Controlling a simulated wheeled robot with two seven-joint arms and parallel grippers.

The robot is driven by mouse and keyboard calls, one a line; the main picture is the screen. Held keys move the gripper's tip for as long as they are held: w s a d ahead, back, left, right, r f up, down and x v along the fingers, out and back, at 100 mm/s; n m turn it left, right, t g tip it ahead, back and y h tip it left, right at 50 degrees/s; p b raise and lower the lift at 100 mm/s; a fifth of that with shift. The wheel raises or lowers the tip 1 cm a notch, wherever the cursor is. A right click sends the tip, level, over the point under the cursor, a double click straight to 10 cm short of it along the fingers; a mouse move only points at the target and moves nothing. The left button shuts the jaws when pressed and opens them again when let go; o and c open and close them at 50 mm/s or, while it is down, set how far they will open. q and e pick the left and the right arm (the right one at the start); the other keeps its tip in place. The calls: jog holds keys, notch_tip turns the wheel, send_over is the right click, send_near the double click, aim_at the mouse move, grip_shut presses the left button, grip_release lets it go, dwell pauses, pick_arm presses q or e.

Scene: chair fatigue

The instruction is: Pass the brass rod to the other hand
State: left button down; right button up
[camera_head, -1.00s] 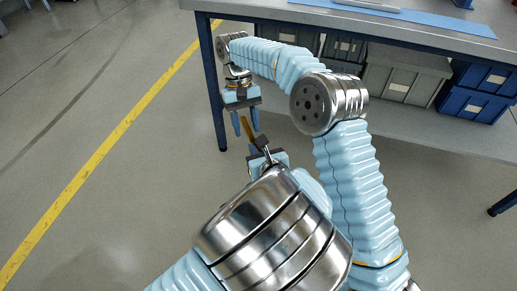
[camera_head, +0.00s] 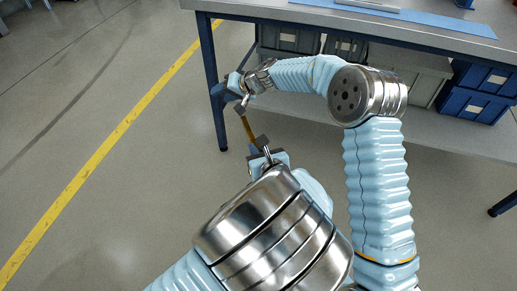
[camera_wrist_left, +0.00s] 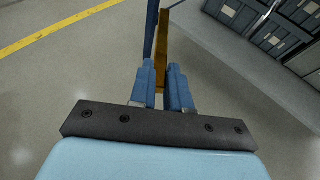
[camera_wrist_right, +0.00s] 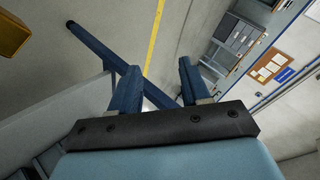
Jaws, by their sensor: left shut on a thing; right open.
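The brass rod (camera_head: 249,128) is a thin golden-brown bar in the head view. My left gripper (camera_head: 262,146) is shut on its lower end. In the left wrist view the rod (camera_wrist_left: 163,45) runs forward from between the closed fingers (camera_wrist_left: 160,68). My right gripper (camera_head: 222,91) is beyond the rod's far end in the head view, its fingers pointing left. The right wrist view shows its fingers (camera_wrist_right: 158,67) apart with no rod between them. A brass-coloured piece, seemingly the rod (camera_wrist_right: 14,35), shows at that view's upper left corner, outside the fingers.
A workbench (camera_head: 420,28) with a blue leg (camera_head: 213,120) stands behind my right gripper. Grey bins (camera_head: 405,75) and blue bins (camera_head: 478,90) sit on its lower shelf. The floor to the left, with a yellow line (camera_head: 110,140), is clear.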

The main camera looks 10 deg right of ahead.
jog(key=s+d+f+t+h, duration=0.1)
jog(key=s+d+f+h, duration=0.15)
jog(key=d+f, duration=0.65)
jog(key=s+d+f+t+h, duration=0.15)
jog(key=d+f+h, duration=0.25)
jog(key=d+f, duration=0.5)
jog(key=s+a+f+g, duration=0.1)
jog(key=s+f+g, duration=0.1)
jog(key=s, duration=0.9)
jog(key=s+a+f+g+y, duration=0.1)
jog(key=s+f+g, duration=0.2)
jog(key=s, duration=0.9)
jog(key=s+a+f+m+g+y, duration=0.1)
jog(key=s+f+g, duration=0.2)
jog(key=s, duration=0.9)
jog(key=shift+x, duration=0.95)
